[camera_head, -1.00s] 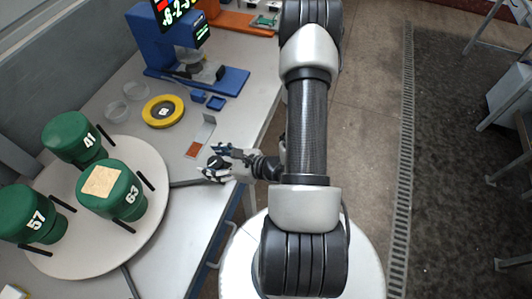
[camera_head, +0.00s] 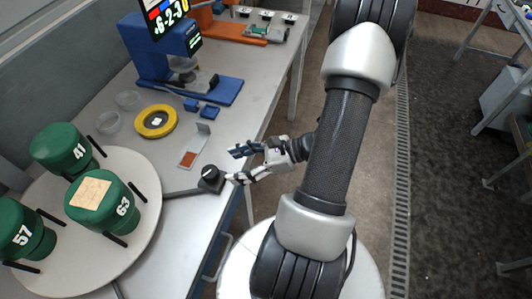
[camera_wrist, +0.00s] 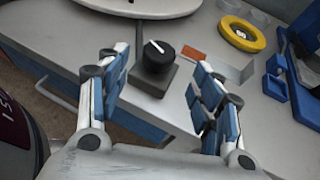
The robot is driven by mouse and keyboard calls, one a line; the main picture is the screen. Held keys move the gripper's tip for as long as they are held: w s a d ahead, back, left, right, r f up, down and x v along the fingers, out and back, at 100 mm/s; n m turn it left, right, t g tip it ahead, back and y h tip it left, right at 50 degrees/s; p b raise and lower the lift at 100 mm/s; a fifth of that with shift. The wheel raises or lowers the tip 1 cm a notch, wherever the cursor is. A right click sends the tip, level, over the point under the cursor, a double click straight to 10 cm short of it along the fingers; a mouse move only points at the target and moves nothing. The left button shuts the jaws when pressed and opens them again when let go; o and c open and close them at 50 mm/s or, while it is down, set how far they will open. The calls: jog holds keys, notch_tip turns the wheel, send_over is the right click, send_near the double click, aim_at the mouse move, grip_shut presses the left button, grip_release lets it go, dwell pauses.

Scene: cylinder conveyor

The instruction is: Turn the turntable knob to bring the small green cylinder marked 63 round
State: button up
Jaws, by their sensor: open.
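The white round turntable (camera_head: 150,222) carries green cylinders marked 41 (camera_head: 62,150), 57 (camera_head: 24,232) and 63 (camera_head: 104,200). The 63 cylinder has a tan square on top and stands on the turntable's right side. The black turntable knob (camera_head: 211,174) sits on a small dark base at the table's front edge; in the wrist view the knob (camera_wrist: 158,55) shows a white pointer line. My gripper (camera_head: 232,164) is open beside the knob. In the wrist view my gripper (camera_wrist: 160,82) has a finger on each side of the line to the knob, which lies just beyond, apparently untouched.
A yellow ring (camera_head: 157,120), clear dishes (camera_head: 128,99), and an orange-and-white plate (camera_head: 193,150) lie behind the knob. A blue machine with a display (camera_head: 160,50) stands farther back.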

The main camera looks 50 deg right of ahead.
jog(key=p+v, duration=0.2)
jog(key=v, duration=0.6)
